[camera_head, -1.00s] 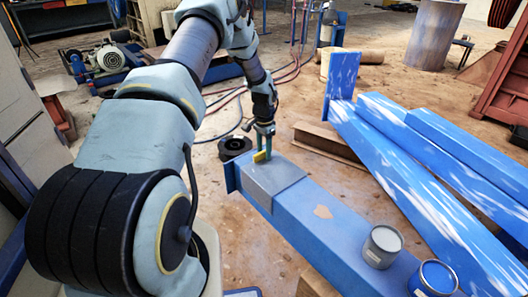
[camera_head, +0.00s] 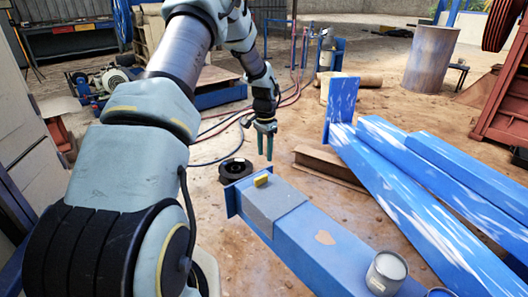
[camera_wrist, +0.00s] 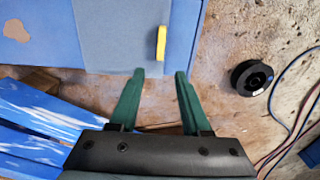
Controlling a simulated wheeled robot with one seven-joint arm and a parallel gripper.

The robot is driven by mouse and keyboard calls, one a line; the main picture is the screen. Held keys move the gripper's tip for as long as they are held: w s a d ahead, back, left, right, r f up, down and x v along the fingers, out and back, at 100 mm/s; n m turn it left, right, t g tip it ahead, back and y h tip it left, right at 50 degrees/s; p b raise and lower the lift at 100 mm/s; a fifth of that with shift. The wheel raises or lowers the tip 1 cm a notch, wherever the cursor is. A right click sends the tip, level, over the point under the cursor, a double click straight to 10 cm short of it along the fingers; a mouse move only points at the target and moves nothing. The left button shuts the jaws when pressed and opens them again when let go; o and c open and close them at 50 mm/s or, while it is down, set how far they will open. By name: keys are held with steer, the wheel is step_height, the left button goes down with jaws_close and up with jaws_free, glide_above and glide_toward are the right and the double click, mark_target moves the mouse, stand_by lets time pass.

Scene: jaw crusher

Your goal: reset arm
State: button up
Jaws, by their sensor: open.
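My gripper (camera_head: 265,146) hangs from my arm with its green fingers pointing down, above and just beyond the far end of a blue beam (camera_head: 340,258). Its fingers are apart and nothing is between them; this also shows in the wrist view (camera_wrist: 158,88). A small yellow block (camera_head: 261,180) lies on a grey patch (camera_head: 275,205) near that beam end, apart from the fingers. In the wrist view the yellow block (camera_wrist: 161,43) is at the edge of the grey patch, ahead of the fingertips.
A black spool (camera_head: 235,170) lies on the ground beside the beam end. Cans (camera_head: 386,272) stand on the nearer part of the beam. More blue beams (camera_head: 420,190) lie at right. Hoses (camera_head: 215,150) run across the ground behind. Open dirt floor lies around the gripper.

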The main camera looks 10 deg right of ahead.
steer(key=s+a+r+n+t, duration=0.1)
steer(key=s+a+r+n, duration=0.5)
steer(key=s+a+r, duration=0.5)
steer(key=s+a+r+n+t, duration=0.1)
steer(key=s+a+r+n, duration=0.4)
steer(key=s+a, duration=0.75)
steer(key=s+d+r+p, duration=0.1)
steer(key=d+r+p, duration=0.2)
steer(key=r+p, duration=1)
steer(key=shift+s, duration=0.35)
